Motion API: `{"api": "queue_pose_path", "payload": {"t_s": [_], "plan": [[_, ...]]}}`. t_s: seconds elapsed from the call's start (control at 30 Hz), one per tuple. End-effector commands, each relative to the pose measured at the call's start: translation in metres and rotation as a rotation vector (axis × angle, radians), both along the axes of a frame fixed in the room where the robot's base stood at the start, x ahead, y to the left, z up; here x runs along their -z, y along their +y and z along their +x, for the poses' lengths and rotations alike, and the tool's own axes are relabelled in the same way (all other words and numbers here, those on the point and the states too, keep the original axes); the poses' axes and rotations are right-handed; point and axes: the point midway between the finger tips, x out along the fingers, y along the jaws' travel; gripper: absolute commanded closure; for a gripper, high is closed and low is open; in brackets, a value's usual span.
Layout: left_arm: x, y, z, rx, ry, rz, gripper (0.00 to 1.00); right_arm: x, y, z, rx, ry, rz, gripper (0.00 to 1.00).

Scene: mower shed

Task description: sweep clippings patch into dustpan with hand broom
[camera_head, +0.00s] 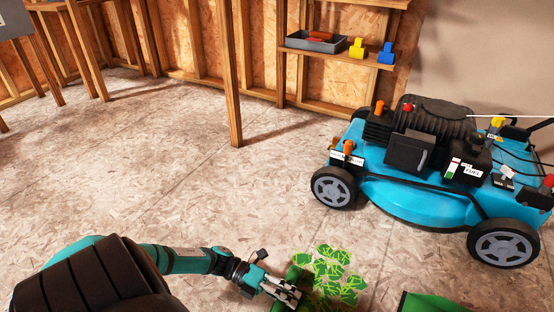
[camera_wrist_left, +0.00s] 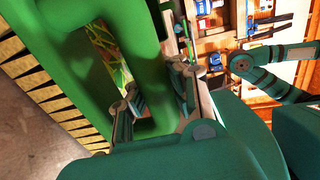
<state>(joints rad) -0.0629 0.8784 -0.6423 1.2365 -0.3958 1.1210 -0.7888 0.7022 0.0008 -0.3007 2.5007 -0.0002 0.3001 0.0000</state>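The clippings patch (camera_head: 333,272), bright green leaf-like pieces, lies on the floor at the bottom centre of the head view. My left gripper (camera_head: 287,291) is at the patch's left edge. In the left wrist view, my left gripper (camera_wrist_left: 155,95) has its fingers on either side of a bar of the green hand broom (camera_wrist_left: 75,85), and appears shut on it. The broom's tan bristle tufts show at the left, and clippings show through its handle opening. In the head view the broom is partly hidden by the gripper. A green corner at the bottom edge appears to be the dustpan (camera_head: 432,303); most of it is cut off.
A blue lawn mower (camera_head: 430,165) stands on the floor at the right, behind the patch. A shelf (camera_head: 335,53) on the back wall holds a grey tray (camera_head: 312,43) and yellow and blue items. A wooden post (camera_head: 229,75) stands at the centre back. The left floor is clear.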

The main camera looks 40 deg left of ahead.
Motion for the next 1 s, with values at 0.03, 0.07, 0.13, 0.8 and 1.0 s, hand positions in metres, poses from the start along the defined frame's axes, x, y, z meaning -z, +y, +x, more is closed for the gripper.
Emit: {"api": "queue_pose_path", "payload": {"t_s": [0.03, 0.07, 0.13, 0.8, 1.0], "plan": [[-0.003, -0.008, 0.002, 0.002, -0.002, -0.004, 1.00, -0.003, 0.000, 0.000, 0.000, 0.000, 0.000, 0.60], [-0.003, -0.013, 0.003, 0.002, -0.002, -0.004, 1.00, -0.004, 0.000, 0.000, 0.000, 0.000, 0.000, 0.60], [-0.003, -0.022, 0.005, 0.002, -0.003, -0.004, 1.00, -0.006, 0.000, 0.000, 0.000, 0.000, 0.000, 0.60], [-0.002, -0.114, 0.024, 0.002, -0.002, -0.004, 1.00, -0.018, 0.000, 0.001, 0.001, 0.003, 0.001, 0.60], [-0.002, -0.142, 0.029, 0.002, -0.003, -0.004, 1.00, -0.020, 0.000, 0.001, 0.001, 0.003, 0.001, 0.60]]}}
